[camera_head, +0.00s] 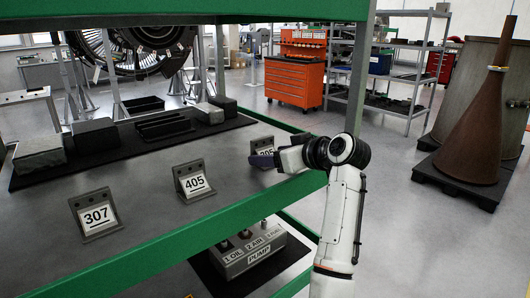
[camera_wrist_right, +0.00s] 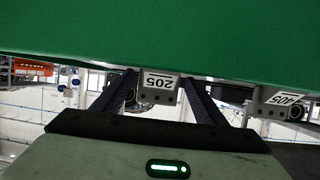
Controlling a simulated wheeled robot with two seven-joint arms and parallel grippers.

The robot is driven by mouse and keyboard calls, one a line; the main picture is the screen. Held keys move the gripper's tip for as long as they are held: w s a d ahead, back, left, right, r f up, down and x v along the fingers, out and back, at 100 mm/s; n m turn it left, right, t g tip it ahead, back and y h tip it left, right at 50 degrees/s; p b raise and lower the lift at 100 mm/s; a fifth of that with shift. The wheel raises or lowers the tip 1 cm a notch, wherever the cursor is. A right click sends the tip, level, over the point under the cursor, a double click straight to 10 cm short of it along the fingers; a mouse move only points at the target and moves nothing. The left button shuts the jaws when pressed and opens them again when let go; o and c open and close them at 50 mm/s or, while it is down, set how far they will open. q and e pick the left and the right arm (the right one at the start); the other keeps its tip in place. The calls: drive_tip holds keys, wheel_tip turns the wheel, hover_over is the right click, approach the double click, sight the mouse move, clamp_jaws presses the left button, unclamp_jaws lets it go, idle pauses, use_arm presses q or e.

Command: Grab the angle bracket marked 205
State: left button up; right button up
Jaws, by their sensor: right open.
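The angle bracket marked 205 (camera_head: 262,143) stands at the right end of a row on the grey shelf, partly hidden behind my right gripper (camera_head: 264,160). In the right wrist view, the 205 bracket (camera_wrist_right: 160,83) appears upside down between the two fingers of my right gripper (camera_wrist_right: 159,92). The fingers are apart, with a gap on each side of the bracket; I cannot tell how far they reach around it. The bracket marked 405 (camera_head: 193,181) stands to its left, and the bracket marked 307 (camera_head: 95,214) further left. My left gripper is not in view.
A green beam (camera_head: 190,242) runs along the shelf's front edge, close below my right arm, and fills the top of the right wrist view (camera_wrist_right: 170,40). Grey blocks (camera_head: 94,134) and black trays (camera_head: 163,125) sit on a dark mat behind. A pump box (camera_head: 249,252) stands below.

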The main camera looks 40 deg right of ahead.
drive_tip(key=c, duration=1.2)
drive_tip(key=shift+c, duration=0.4)
drive_tip(key=shift+r, duration=0.1)
